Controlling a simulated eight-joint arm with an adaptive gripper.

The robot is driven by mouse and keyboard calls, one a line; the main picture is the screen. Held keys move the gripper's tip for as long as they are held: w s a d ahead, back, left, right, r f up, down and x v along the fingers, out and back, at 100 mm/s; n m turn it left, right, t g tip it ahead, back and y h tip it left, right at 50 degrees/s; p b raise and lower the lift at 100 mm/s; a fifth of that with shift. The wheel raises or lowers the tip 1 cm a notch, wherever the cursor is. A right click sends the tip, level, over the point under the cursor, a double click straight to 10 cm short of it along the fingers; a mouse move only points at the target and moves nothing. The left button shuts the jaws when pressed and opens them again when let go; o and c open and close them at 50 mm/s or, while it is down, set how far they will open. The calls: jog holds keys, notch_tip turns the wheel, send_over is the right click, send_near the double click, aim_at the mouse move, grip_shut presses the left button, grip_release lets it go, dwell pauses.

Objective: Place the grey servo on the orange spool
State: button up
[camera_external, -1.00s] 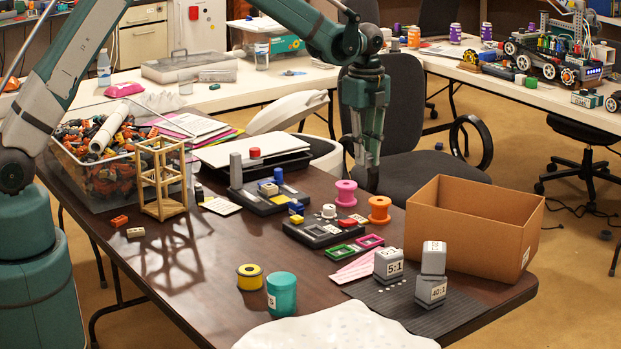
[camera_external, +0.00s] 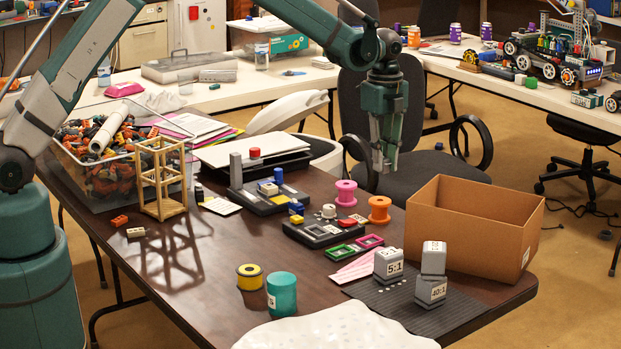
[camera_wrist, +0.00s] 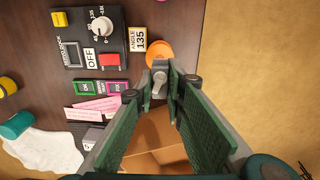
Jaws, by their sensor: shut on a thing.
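The orange spool (camera_external: 379,210) stands upright on the dark table, just left of the cardboard box. It also shows in the wrist view (camera_wrist: 158,52), just beyond my fingertips. My gripper (camera_external: 386,168) hangs pointing down above the spool in the external view, with a gap between them. In the wrist view, the fingers of my gripper (camera_wrist: 160,90) are closed on a small grey piece, which looks like the grey servo (camera_wrist: 159,78). The servo partly overlaps the near edge of the spool there. The fingers hide much of the servo; in the external view it is hard to make out.
A pink spool (camera_external: 344,194) stands left of the orange one. An open cardboard box (camera_external: 470,235) is close on the right. A black control unit (camera_external: 320,236) and green and magenta frames (camera_external: 345,252) lie in front. Grey ratio blocks (camera_external: 388,264) stand nearer the camera.

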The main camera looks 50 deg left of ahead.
send_over(381, 201)
jog(key=shift+f, duration=2.05)
jog(key=shift+f+b, duration=0.4)
jog(key=shift+f, duration=1.45)
jog(key=shift+f, duration=0.15)
jog(key=o, duration=0.9)
notch_tip(381, 201, up, 12)
jog(key=shift+r+p, duration=0.15)
jog(key=shift+p, duration=0.5)
